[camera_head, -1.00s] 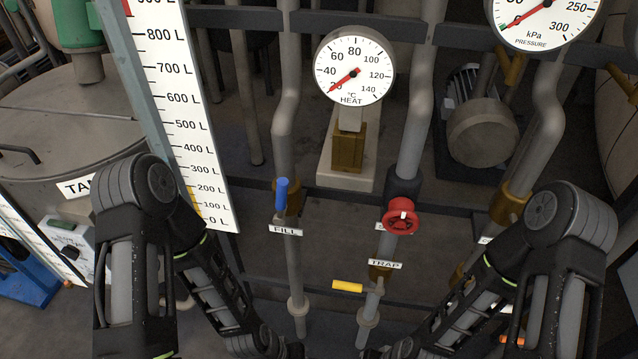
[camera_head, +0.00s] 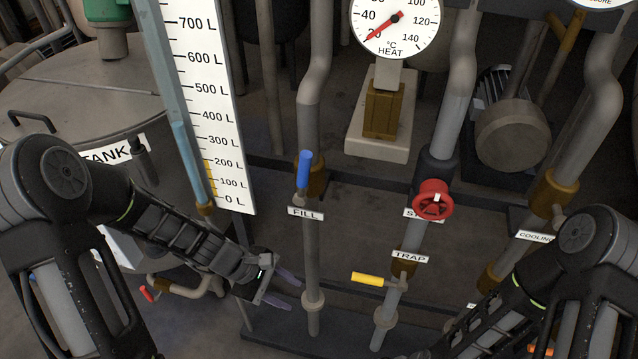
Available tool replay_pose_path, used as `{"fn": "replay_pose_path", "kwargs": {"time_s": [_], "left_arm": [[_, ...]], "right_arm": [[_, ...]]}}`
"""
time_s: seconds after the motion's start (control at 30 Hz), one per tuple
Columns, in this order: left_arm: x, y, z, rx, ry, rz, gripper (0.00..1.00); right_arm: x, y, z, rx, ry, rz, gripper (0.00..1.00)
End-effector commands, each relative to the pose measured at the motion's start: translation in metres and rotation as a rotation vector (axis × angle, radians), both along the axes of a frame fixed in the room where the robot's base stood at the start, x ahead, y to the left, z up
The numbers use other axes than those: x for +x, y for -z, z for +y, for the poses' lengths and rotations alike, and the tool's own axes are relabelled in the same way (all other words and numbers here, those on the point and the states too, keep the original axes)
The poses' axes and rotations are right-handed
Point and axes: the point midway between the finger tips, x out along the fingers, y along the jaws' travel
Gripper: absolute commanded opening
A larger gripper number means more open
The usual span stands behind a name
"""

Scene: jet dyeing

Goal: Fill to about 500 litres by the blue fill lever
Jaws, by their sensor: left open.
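The blue fill lever (camera_head: 304,170) stands nearly upright on the FILL pipe, above the white FILL label (camera_head: 306,213). The level scale (camera_head: 207,110) is at the upper left, marked in litres from 0 up past 700 in view. A yellow strip runs beside its marks from about 0 to 200 L; I cannot make out a clear liquid level. My left gripper (camera_head: 284,288) is open and empty, below and slightly left of the lever, apart from it. My right arm comes in at the lower right, with its gripper out of view.
A red handwheel (camera_head: 432,200) and yellow TRAP lever (camera_head: 368,279) are on the pipe to the right. The HEAT dial (camera_head: 393,22) is above. A small red-handled valve (camera_head: 149,293) is low at left, near the tank (camera_head: 85,95).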

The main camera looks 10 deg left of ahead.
Motion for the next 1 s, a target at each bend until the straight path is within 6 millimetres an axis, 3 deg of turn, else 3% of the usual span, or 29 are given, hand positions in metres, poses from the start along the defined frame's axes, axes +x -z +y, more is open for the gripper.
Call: {"fn": "replay_pose_path", "kwargs": {"time_s": [0.03, 0.13, 0.2, 0.3, 0.4, 0.5, 0.6, 1.0], "left_arm": [[0.028, -0.017, 0.014, -0.096, -0.143, -0.02, 0.42], [0.068, -0.096, 0.028, -0.366, -0.366, -0.053, 0.42], [0.08, -0.151, 0.026, -0.559, -0.436, -0.049, 0.42], [0.086, -0.212, 0.019, -0.785, -0.466, -0.023, 0.42], [0.086, -0.254, 0.017, -0.94, -0.464, 0.001, 0.42], [0.084, -0.277, 0.017, -1.025, -0.453, 0.014, 0.42], [0.083, -0.285, 0.017, -1.055, -0.448, 0.018, 0.42], [0.085, -0.284, 0.012, -1.052, -0.446, 0.021, 0.42]], "right_arm": [[0.001, 0.026, 0.0, 0.002, 0.0, -0.003, 0.42], [0.002, 0.043, 0.001, 0.004, 0.0, -0.006, 0.42], [0.003, 0.044, 0.001, 0.005, -0.001, -0.009, 0.42], [0.003, 0.044, 0.001, 0.005, -0.003, -0.011, 0.42], [0.003, 0.044, 0.001, 0.006, -0.004, -0.011, 0.42], [0.003, 0.044, 0.002, 0.006, -0.004, -0.012, 0.42], [0.003, 0.044, 0.002, 0.006, -0.004, -0.012, 0.42], [0.003, 0.043, 0.001, 0.006, -0.004, -0.012, 0.42]]}}
